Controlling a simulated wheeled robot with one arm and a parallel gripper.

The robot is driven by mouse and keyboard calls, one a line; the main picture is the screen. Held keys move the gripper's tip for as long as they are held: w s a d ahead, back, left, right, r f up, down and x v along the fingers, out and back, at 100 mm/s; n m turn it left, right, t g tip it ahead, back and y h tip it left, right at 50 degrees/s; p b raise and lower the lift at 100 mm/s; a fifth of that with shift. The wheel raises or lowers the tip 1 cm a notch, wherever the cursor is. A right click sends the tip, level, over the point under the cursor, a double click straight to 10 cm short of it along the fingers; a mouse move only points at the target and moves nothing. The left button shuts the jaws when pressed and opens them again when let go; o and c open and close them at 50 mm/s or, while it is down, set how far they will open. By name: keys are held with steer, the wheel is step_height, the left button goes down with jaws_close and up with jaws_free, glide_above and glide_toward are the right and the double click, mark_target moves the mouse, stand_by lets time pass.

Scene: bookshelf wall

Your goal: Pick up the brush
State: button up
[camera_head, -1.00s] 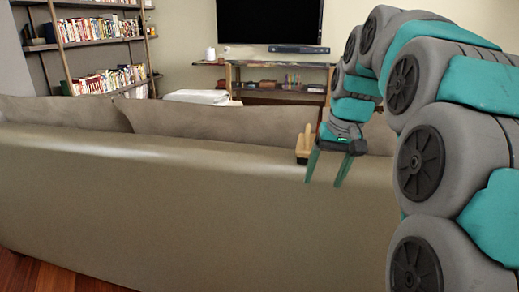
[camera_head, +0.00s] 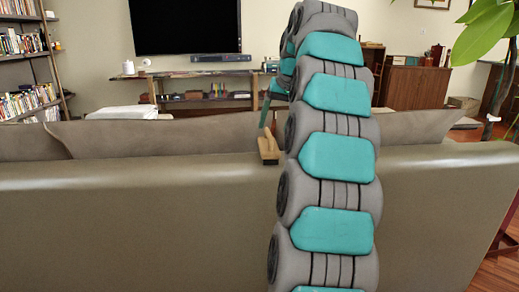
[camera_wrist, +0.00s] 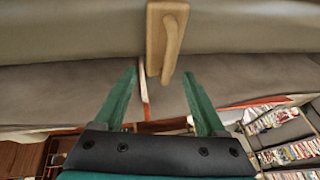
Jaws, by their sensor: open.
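The brush (camera_head: 267,148) is a small wooden block with a raised handle and a dark underside. It rests on top of the sofa back (camera_head: 150,182), just left of my arm in the head view. In the wrist view the brush (camera_wrist: 165,40) lies at the top centre, beyond the fingertips and roughly in line with the gap between them. My gripper (camera_wrist: 160,75) is open and empty, its two green fingers spread apart and not touching the brush. In the head view my arm hides most of the gripper; one green finger shows just above the brush.
A bookshelf (camera_head: 28,70) stands at the far left. A low console (camera_head: 207,97) with small items stands under a wall television (camera_head: 186,24). A leafy plant (camera_head: 490,35) and wooden cabinets (camera_head: 412,80) are at the right. The sofa top beside the brush is clear.

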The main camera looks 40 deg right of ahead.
steer(key=shift+b+x, duration=0.6)
steer(key=shift+x, duration=3.15)
steer(key=shift+s+a, duration=0.2)
jaws_close()
steer(key=shift+r, duration=0.1)
steer(key=shift+r, duration=1.65)
steer(key=s+r+b, duration=0.1)
steer(key=s+b, duration=0.1)
steer(key=s, duration=1.4)
steer(key=shift+d+r, duration=0.25)
steer(key=shift+d, duration=0.2)
